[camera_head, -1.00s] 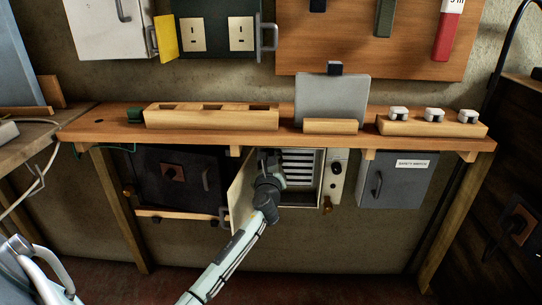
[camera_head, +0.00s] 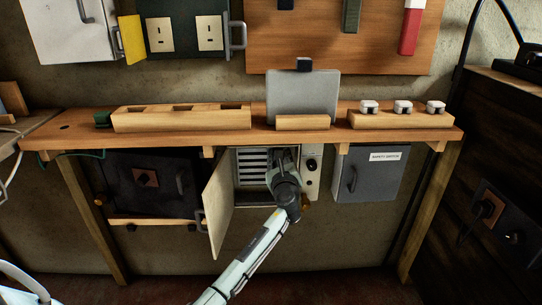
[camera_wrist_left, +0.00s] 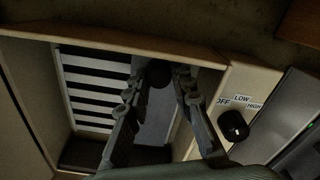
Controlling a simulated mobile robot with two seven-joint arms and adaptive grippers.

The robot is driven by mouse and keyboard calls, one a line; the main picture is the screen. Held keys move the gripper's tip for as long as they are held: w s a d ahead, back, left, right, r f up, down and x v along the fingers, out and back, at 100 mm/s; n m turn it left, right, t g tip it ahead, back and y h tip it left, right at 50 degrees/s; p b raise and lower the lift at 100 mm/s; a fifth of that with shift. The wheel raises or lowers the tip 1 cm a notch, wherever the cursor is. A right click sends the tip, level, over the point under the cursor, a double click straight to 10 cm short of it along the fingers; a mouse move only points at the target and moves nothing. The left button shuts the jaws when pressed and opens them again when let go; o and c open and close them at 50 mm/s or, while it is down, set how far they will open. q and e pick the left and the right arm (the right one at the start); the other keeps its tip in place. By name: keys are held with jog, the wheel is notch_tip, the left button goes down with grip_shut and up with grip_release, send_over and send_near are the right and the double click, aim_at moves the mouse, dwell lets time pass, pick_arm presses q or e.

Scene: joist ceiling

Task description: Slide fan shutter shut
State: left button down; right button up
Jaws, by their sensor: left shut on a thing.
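The fan housing (camera_head: 241,190) is a pale box under the shelf, with dark openings between white slats (camera_head: 254,165) showing on its left side. In the left wrist view a plain grey shutter panel (camera_wrist_left: 157,122) covers the right part of the opening, beside the slats (camera_wrist_left: 95,88). My left gripper (camera_head: 285,156) reaches into the right part of the box. Its fingers (camera_wrist_left: 157,82) are shut on a dark round knob (camera_wrist_left: 160,72) at the panel. The arm hides part of the box's lower right. My right gripper is not in view.
The housing's pale door (camera_head: 218,208) stands open to the left. A control strip with a dark dial (camera_wrist_left: 233,125) marked OFF, LOW and HIGH is close on the right. A grey safety cabinet (camera_head: 368,178) is further right. The wooden shelf (camera_head: 190,141) runs just above.

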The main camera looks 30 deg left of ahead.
pick_arm(q)
jog(key=shift+w+d, duration=0.1)
jog(key=shift+d, duration=0.15)
jog(key=c, duration=1.3)
grip_release()
jog(key=v, duration=1.2)
